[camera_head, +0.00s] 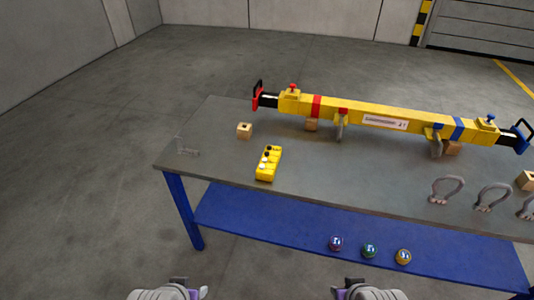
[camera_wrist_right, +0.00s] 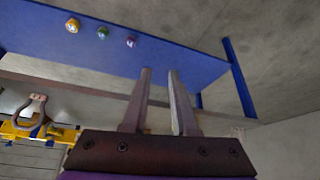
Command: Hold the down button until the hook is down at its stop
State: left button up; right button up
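A yellow control box (camera_head: 268,164) with dark and white buttons lies on the grey table, left of its middle. Which button is the down button is too small to tell. My right gripper (camera_head: 350,290) is also at the bottom edge. In the right wrist view its two fingers (camera_wrist_right: 160,72) stand apart with nothing between them.
The grey table (camera_head: 222,125) has a blue lower shelf (camera_head: 270,222) bearing purple, green and yellow balls (camera_head: 369,251). Several grey shackles (camera_head: 446,189) lie at the right. A wooden block (camera_head: 244,130) sits near the control box. The floor in front and left is clear.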

grip_shut()
dwell(1.4)
